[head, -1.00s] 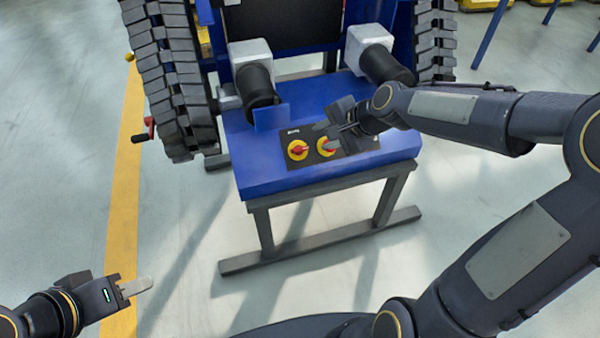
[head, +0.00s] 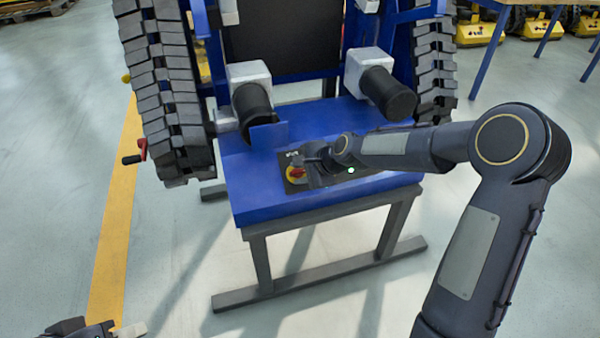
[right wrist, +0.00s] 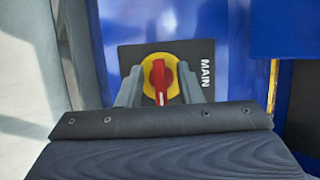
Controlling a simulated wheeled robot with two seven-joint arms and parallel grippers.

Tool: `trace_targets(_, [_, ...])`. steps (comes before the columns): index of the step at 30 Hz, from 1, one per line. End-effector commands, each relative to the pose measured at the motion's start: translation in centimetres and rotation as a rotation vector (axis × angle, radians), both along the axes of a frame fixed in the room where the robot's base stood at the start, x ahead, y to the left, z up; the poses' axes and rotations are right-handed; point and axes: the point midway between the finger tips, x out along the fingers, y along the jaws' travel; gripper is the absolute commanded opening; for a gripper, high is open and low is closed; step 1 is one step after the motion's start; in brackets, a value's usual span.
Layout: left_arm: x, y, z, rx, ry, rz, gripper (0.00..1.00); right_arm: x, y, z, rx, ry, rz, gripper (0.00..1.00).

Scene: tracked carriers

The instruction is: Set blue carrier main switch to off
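The blue carrier (head: 242,190) has a dark switch panel on its near deck. The main switch (head: 296,174) is a red handle on a yellow disc; it also shows in the right wrist view (right wrist: 159,76), beside the label MAIN. There its handle runs up and down the picture, along the label's line of text. My right gripper (head: 296,157) is at this switch. In the right wrist view its two fingers stand apart, on either side of the handle; contact cannot be told. My left gripper (head: 125,329) is far from the carrier, cut off by the bottom edge.
Two black cylinders (head: 254,107) (head: 388,92) with grey housings rise behind the panel. A small blue upright plate (head: 268,136) stands just behind the switch. Tracks (head: 178,100) flank the carrier. A grey stand (head: 320,285) supports the deck. The floor in front is clear.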

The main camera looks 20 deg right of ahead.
Motion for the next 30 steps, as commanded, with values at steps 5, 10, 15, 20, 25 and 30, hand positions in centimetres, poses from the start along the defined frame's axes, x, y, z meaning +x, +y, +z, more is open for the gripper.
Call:
trace_targets(5, [0.0, 0.0, 0.0, 0.0, 0.0, 0.0, 0.36, 0.0, 0.0, 0.0, 0.0, 0.0, 0.0, 0.33])
trace_targets(10, [0.0, 0.0, 0.0, 0.0, 0.0, 0.0, 0.36, 0.0, 0.0, 0.0, -0.001, 0.0, 0.001, 0.12])
trace_targets(15, [0.0, 0.0, 0.0, 0.0, 0.0, 0.0, 0.36, 0.0, 0.0, 0.0, -0.001, 0.0, 0.001, 0.0])
trace_targets(20, [0.0, 0.0, 0.1, 0.0, 0.0, 0.0, 0.36, 0.0, 0.0, 0.1, -0.004, -0.001, 0.005, 0.0])
trace_targets(25, [0.0, 0.0, 0.7, 0.0, 0.0, 0.0, 0.36, 0.0, 0.0, 0.3, -0.028, -0.001, 0.033, 0.0])
trace_targets(30, [0.0, 0.0, 2.0, 0.0, 0.0, 0.0, 0.36, 0.0, 0.0, 0.4, -0.086, -0.001, 0.103, 0.0])
